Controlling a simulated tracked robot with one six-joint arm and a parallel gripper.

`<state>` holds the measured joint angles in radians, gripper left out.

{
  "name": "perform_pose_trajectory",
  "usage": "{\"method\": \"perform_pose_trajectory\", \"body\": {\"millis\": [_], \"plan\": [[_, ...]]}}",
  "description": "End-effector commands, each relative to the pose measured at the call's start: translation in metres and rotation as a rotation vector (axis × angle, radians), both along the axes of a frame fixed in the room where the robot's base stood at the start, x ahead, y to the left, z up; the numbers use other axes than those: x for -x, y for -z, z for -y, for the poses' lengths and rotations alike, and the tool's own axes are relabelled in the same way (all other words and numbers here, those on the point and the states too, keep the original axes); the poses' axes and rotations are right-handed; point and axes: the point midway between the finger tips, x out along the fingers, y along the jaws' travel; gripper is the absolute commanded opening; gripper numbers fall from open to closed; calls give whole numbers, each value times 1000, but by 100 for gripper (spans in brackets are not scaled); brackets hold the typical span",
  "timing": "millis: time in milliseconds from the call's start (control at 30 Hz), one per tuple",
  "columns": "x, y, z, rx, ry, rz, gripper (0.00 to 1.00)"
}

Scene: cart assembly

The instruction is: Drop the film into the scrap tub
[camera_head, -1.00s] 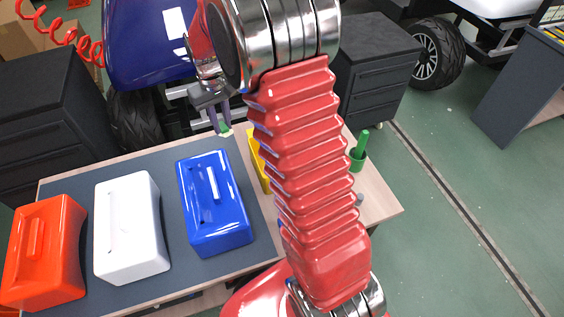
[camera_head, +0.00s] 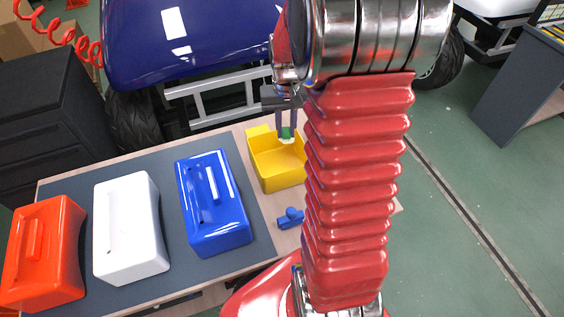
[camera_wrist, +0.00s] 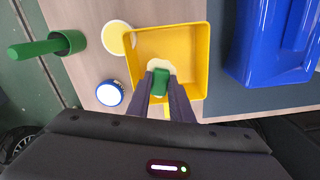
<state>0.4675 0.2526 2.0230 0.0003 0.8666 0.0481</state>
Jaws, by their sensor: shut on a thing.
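The scrap tub is an open yellow bin (camera_head: 262,172) on the wooden tabletop, right of the blue box. It also shows in the wrist view (camera_wrist: 205,65), and its visible floor looks bare. My gripper (camera_head: 286,134) points down over the tub's far part, in front of the vehicle. In the wrist view my gripper (camera_wrist: 163,92) is shut on a small green piece with a pale, cream edge, which I take as the film (camera_wrist: 160,78). The film also shows between the fingertips in the head view (camera_head: 286,137). Its height above the tub floor is hard to tell.
Orange (camera_head: 42,255), white (camera_head: 130,230) and blue (camera_head: 212,205) boxes stand on the grey mat to the left. A blue fitting (camera_head: 290,218) lies near the tub.

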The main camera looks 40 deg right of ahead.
Motion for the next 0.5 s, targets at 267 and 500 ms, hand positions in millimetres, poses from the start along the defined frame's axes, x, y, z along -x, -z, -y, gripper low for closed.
{"method": "perform_pose_trajectory", "body": {"millis": [267,500], "plan": [[-1,2,-1,0,-2,-1,0],[0,17,-1,-1,-3,-3,0]]}}
